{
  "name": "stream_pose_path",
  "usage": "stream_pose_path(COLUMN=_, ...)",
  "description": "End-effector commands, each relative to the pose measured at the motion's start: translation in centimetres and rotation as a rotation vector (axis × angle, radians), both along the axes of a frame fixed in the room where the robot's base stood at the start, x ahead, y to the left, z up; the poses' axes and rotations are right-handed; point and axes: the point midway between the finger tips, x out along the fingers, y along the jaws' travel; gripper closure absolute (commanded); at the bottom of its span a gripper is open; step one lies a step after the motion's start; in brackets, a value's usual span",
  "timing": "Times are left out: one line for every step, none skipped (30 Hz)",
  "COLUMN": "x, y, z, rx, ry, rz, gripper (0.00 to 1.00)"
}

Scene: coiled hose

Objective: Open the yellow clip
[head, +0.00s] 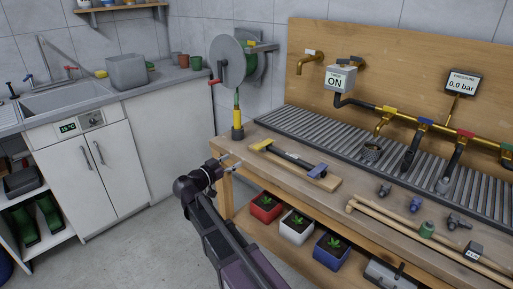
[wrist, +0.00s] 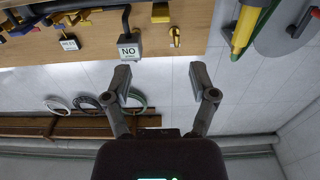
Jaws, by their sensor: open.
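A small yellow piece (head: 262,145), which looks like the clip, sits at the left end of a wooden board (head: 325,186) on the workbench. A dark rod (head: 290,156) runs from it to a blue block (head: 318,170) at the board's right end. The head view is too small to tell whether the clip is shut. My gripper (head: 231,161) is at the bench's left edge, to the left of the clip and apart from it. In the wrist view my gripper (wrist: 160,77) is open, with nothing between its fingers. I cannot make out the clip there.
A hose reel (head: 228,62) hangs on the wall, its green hose running down to a yellow and dark fitting (head: 237,130) at the bench corner. Taps and a grated trough (head: 330,135) line the back. Loose fittings (head: 384,190) and wooden rails (head: 400,226) lie right.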

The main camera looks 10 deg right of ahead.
Motion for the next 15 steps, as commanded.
stream_pose_path(x=0.2, y=-0.3, z=0.0, rx=0.0, ry=0.0, rz=-0.001, gripper=0.26)
stream_pose_path(x=0.4, y=-0.5, z=0.0, rx=0.0, ry=0.0, rz=-0.001, gripper=0.26)
stream_pose_path(x=0.6, y=-0.7, z=0.0, rx=0.0, ry=0.0, rz=0.0, gripper=0.26)
stream_pose_path(x=0.7, y=-0.9, z=0.0, rx=0.0, ry=0.0, rz=0.0, gripper=0.26)
stream_pose_path(x=0.9, y=-1.2, z=0.0, rx=0.0, ry=0.0, rz=-0.001, gripper=0.26)
stream_pose_path(x=1.2, y=-1.5, z=0.0, rx=0.0, ry=0.0, rz=-0.001, gripper=0.26)
stream_pose_path(x=1.4, y=-1.9, z=0.0, rx=0.0, ry=0.0, rz=-0.002, gripper=0.26)
stream_pose_path(x=1.6, y=-2.2, z=0.0, rx=0.0, ry=0.0, rz=-0.001, gripper=0.26)
stream_pose_path(x=1.9, y=-2.6, z=0.0, rx=0.0, ry=0.0, rz=-0.001, gripper=0.26)
stream_pose_path(x=2.2, y=-2.9, z=0.0, rx=0.0, ry=0.0, rz=-0.001, gripper=0.26)
stream_pose_path(x=2.4, y=-3.2, z=0.0, rx=0.0, ry=0.0, rz=-0.002, gripper=0.26)
stream_pose_path(x=2.7, y=-3.7, z=0.0, rx=0.001, ry=0.001, rz=-0.002, gripper=0.26)
stream_pose_path(x=3.0, y=-4.0, z=0.0, rx=0.001, ry=0.001, rz=-0.001, gripper=0.26)
stream_pose_path(x=3.3, y=-4.3, z=0.0, rx=0.001, ry=0.001, rz=-0.001, gripper=0.26)
stream_pose_path(x=3.6, y=-4.8, z=0.0, rx=0.001, ry=0.001, rz=-0.001, gripper=0.26)
